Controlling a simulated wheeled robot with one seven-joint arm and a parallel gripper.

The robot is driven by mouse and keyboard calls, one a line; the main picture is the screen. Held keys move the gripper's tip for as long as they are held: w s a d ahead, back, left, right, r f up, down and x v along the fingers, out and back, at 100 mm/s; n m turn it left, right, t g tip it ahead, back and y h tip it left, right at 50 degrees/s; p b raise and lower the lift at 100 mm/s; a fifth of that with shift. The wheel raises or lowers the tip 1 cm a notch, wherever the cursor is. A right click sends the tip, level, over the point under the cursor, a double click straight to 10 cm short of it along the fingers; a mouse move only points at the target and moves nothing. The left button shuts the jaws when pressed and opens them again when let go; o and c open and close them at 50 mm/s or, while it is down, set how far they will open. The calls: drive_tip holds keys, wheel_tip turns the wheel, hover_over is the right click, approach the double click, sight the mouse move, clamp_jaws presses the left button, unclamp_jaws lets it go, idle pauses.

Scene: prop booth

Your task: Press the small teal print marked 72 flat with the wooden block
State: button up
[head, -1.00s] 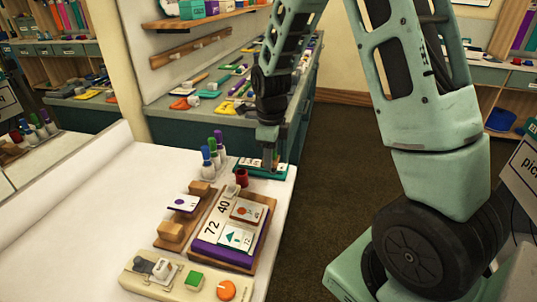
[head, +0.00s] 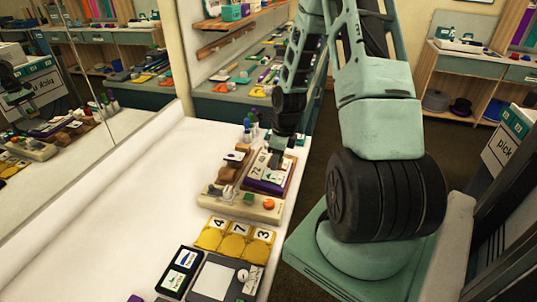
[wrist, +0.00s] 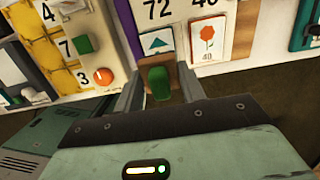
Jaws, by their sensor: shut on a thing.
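My gripper (wrist: 160,90) is shut on the wooden block (wrist: 180,84), which shows brown sides and a green part between the fingers. The small teal print (wrist: 155,42) lies under the number 72 on a board (head: 262,186) with a purple edge. In the wrist view the block is just in front of the print and covers part of its lower end; I cannot tell whether they touch. An orange flower print (wrist: 208,38) lies under the 40, beside the teal one.
A cream panel with a green button and an orange dial (head: 268,204) lies in front of the board. Yellow number tiles (head: 235,245) are nearer. Several markers (head: 250,125) stand behind. The table's left side is bare white; its right edge is close to the board.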

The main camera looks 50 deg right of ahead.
sight(274, 178)
drive_tip(key=shift+w+a+f+b, duration=0.1)
drive_tip(key=shift+w+f+b, duration=0.1)
drive_tip(key=shift+f+b, duration=1)
drive_tip(key=shift+w+a+f+b, duration=0.1)
drive_tip(key=shift+w+f+b, duration=0.05)
drive_tip(key=shift+f+b, duration=1)
drive_tip(key=shift+f, duration=0.7)
idle(0.5)
drive_tip(key=r+p, duration=0.1)
drive_tip(key=r, duration=0.1)
drive_tip(key=r+p, duration=0.4)
drive_tip(key=shift+s+d, duration=0.2)
drive_tip(key=shift+s, duration=0.15)
idle(0.7)
